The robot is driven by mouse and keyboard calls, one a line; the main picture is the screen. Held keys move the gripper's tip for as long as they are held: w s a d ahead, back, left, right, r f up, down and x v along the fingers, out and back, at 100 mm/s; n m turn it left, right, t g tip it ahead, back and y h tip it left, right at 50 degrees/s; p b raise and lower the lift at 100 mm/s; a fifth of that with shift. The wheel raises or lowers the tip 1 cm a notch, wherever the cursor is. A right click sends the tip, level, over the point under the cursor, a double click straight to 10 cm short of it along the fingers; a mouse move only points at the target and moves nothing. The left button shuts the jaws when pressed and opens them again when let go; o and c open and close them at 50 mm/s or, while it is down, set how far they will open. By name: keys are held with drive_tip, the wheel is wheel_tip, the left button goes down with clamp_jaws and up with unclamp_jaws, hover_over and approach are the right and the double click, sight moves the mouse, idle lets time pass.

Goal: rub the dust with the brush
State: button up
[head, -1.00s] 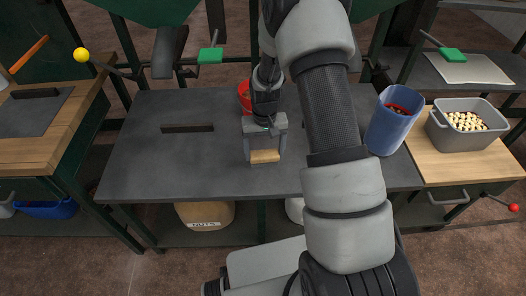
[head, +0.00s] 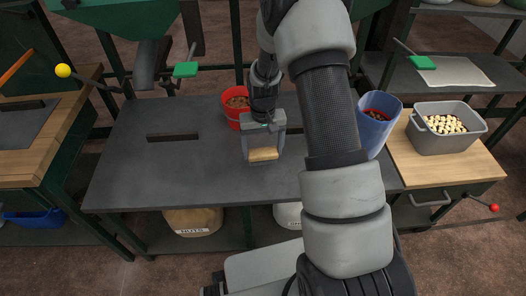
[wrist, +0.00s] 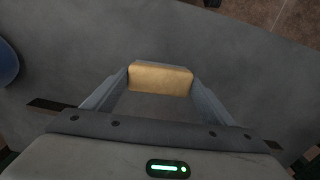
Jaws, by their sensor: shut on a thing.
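My gripper (head: 264,152) is over the dark grey table (head: 130,185), pointing down, with its two fingers closed on the sides of a tan, wood-coloured block, which looks like the brush (head: 264,155). In the wrist view the brush (wrist: 160,78) spans the gap between the fingers of my gripper (wrist: 160,84). Its bristles are hidden beneath it. I cannot tell whether it touches the table top. No dust can be clearly made out on the grey surface.
A red bucket (head: 232,112) stands behind my gripper. A grey crate (head: 432,144) sits on the wooden side table. A dark slot or bar (head: 180,136) lies left; the table's left half is otherwise clear.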

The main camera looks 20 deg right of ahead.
drive_tip(key=shift+r+p, duration=0.95)
drive_tip(key=shift+r, duration=0.95)
